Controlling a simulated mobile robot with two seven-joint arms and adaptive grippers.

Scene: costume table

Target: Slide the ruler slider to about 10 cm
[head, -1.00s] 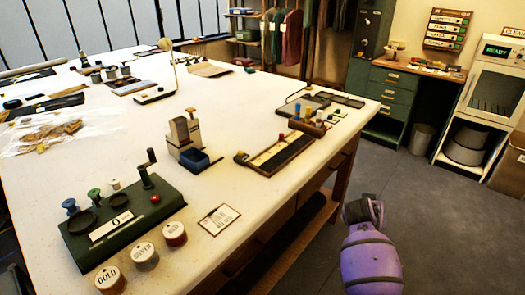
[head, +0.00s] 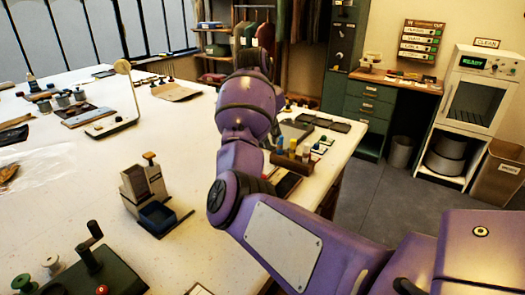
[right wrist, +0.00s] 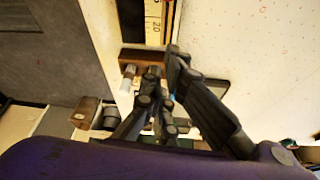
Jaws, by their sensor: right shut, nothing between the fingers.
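The ruler (head: 286,184) lies near the table's right edge in the head view, mostly hidden behind my right arm. In the right wrist view its pale yellow scale (right wrist: 153,25) shows at the top, with a mark reading 20. A brown block (right wrist: 138,60) with a pale peg sits across the end of the scale. I cannot tell whether this block is the slider. My right gripper (right wrist: 164,62) is shut and empty, its fingertips close to the block; contact is unclear. The head view hides its fingers. My left gripper is out of view.
A wooden rack with coloured pegs (head: 293,160) stands just beyond the ruler. A beige device (head: 143,185) with a blue tray (head: 158,215) stands left of my arm. A green crank machine (head: 85,275) is at the lower left.

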